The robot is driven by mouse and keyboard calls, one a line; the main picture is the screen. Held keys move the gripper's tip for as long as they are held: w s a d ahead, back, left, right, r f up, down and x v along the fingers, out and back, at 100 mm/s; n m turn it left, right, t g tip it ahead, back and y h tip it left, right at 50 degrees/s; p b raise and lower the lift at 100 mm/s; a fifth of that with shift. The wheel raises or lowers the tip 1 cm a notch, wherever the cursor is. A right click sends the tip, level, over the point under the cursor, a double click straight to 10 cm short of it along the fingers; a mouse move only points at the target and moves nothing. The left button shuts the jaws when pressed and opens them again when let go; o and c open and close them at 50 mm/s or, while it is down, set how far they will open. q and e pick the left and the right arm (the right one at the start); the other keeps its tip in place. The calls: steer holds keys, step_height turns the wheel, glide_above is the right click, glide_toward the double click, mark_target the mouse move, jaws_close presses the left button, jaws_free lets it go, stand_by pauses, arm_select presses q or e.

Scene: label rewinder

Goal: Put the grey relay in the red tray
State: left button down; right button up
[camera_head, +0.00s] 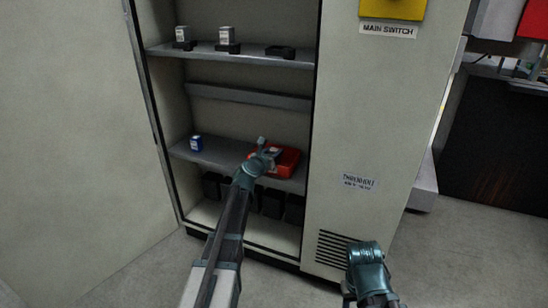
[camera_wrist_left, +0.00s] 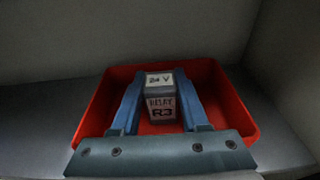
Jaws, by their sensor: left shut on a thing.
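The red tray (camera_head: 288,163) sits on the lower cabinet shelf, towards its right side. In the left wrist view the tray (camera_wrist_left: 240,118) surrounds the lower part of the picture. My left gripper (camera_head: 268,152) is over the tray; in its wrist view the left gripper (camera_wrist_left: 160,100) has its blue fingers on both sides of the grey relay (camera_wrist_left: 161,108), labelled "24 V" and "RELAY R3". The relay is between the fingers, within the tray's outline; whether it touches the tray floor is hidden. My right gripper (camera_head: 366,262) is low at the right, away from the shelf; its fingers are not clearly visible.
A blue relay (camera_head: 196,143) stands at the left of the same shelf. The upper shelf (camera_head: 260,58) holds two grey-white relays (camera_head: 183,36) (camera_head: 227,37) in dark sockets and an empty dark socket (camera_head: 281,52). Dark items (camera_head: 271,203) stand below. The cabinet's right panel (camera_head: 350,130) borders the opening.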

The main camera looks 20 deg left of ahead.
arm_select(q)
steer(key=shift+r, duration=0.1)
steer(key=c, duration=0.9)
jaws_free()
steer(key=shift+f, duration=0.2)
steer(key=o, duration=0.5)
steer(key=shift+r, duration=0.1)
steer(key=shift+r, duration=0.15)
steer(key=s, duration=0.4)
steer(key=s+r+p, duration=0.1)
steer(key=s, duration=0.3)
steer(key=s+r+p, duration=0.1)
steer(key=s, duration=0.2)
steer(key=shift+s+a+r, duration=0.15)
steer(key=shift+s+a, duration=0.2)
steer(key=shift+s, duration=0.05)
